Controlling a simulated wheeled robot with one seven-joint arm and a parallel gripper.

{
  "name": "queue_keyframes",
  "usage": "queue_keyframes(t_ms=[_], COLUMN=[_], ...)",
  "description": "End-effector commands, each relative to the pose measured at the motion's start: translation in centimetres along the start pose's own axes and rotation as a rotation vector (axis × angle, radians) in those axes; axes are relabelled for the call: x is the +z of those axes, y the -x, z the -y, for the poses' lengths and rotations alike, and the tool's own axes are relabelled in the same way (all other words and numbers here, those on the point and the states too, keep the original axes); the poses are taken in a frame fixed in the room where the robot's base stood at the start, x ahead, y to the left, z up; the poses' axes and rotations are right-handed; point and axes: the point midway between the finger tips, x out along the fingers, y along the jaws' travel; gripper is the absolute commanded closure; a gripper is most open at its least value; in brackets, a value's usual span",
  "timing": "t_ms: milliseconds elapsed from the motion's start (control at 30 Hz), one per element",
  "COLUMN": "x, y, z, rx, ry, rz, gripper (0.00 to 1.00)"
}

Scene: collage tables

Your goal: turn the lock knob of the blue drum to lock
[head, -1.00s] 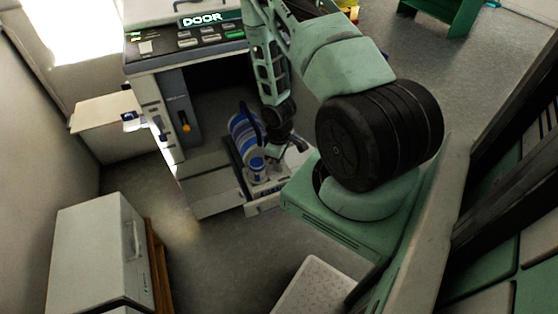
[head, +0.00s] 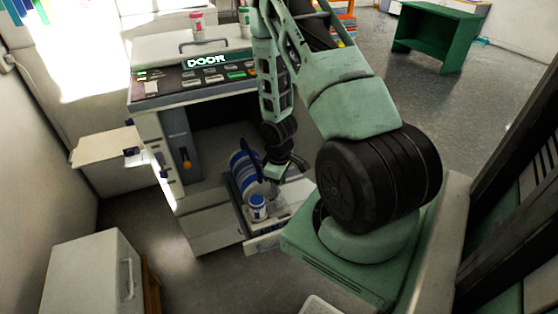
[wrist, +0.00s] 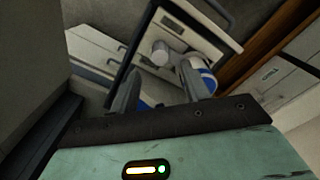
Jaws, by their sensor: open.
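The blue drum (head: 243,166), banded blue and white, lies in the open drawer-like tray (head: 268,238) of the machine in the head view. A small blue-and-white capped part (head: 257,206) stands at its near end; I cannot tell whether it is the lock knob. My gripper (head: 284,172) hangs just right of the drum, above the tray. In the wrist view my gripper (wrist: 158,88) is open, its fingers apart with nothing clearly held. Beyond them show a white cylinder (wrist: 160,53) and a blue-and-white rounded part (wrist: 198,74), partly hidden by the right finger. The lock's setting is not readable.
A flap (head: 100,158) juts out left. A white cabinet (head: 88,275) stands front left. Open floor lies between it and the tray.

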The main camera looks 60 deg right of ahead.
Motion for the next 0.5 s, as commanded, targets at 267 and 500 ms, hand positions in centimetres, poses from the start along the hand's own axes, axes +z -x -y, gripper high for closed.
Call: queue_keyframes(t_ms=[267, 500], x=[0.0, 0.0], y=[6.3, 9.7], z=[-0.1, -0.1], rx=[0.003, 0.001], ry=[-0.002, -0.003], rz=[-0.004, -0.002], gripper=[0.53, 0.53])
